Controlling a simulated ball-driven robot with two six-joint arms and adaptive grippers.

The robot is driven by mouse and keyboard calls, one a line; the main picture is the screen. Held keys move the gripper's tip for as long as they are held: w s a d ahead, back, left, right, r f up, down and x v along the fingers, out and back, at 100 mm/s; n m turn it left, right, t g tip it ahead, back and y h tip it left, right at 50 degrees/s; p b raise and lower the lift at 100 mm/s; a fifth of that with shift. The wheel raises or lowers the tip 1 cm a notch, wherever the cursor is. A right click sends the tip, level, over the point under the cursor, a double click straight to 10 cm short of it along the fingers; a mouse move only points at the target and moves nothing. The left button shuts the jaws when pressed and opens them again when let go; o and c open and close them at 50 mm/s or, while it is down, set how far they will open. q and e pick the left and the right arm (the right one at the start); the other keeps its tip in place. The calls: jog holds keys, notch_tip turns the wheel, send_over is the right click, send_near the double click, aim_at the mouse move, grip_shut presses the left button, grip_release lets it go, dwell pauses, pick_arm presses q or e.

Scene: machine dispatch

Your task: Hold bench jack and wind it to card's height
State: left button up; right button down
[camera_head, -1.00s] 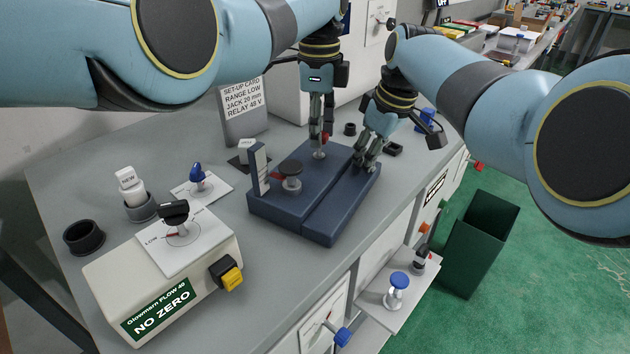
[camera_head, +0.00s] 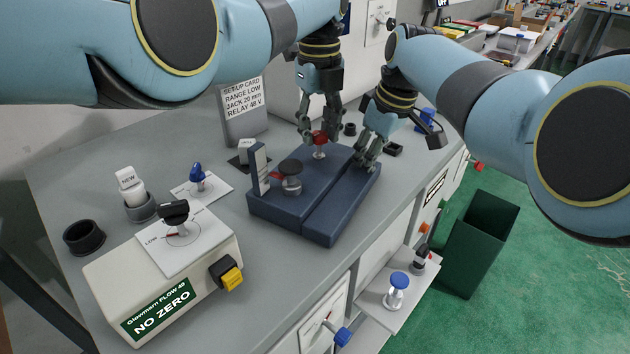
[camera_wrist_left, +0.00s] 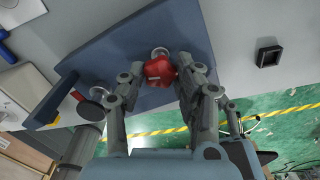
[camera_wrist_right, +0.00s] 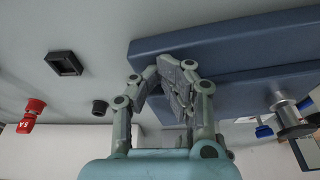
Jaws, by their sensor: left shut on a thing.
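The bench jack is a dark blue two-part block (camera_head: 318,215) on the grey bench. It carries a black-topped post (camera_head: 290,168), an upright scale plate (camera_head: 259,170) with a red pointer, and a red winding knob (camera_head: 320,137). My left gripper (camera_wrist_left: 160,75) points down with its fingers shut around the red knob (camera_wrist_left: 159,71). My right gripper (camera_head: 364,158) is at the jack's right end, its fingertips (camera_wrist_right: 178,82) close together against the blue block's edge; their grip is unclear. The set-up card (camera_head: 242,107) reads range low, jack 20 mm, relay 48 V. The scale reading is too small to tell.
A cream box (camera_head: 165,275) with a "NO ZERO" display and a black range knob stands front left. A blue-handled switch (camera_head: 197,175), a white "NEW" piece (camera_head: 131,185) in a cup and a black ring (camera_head: 83,237) are near it. A green bin (camera_head: 480,240) stands on the floor.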

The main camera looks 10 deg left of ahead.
pick_arm(q)
jog(key=o, duration=1.1)
jog(key=shift+r, duration=2)
jog(key=shift+c, duration=0.4)
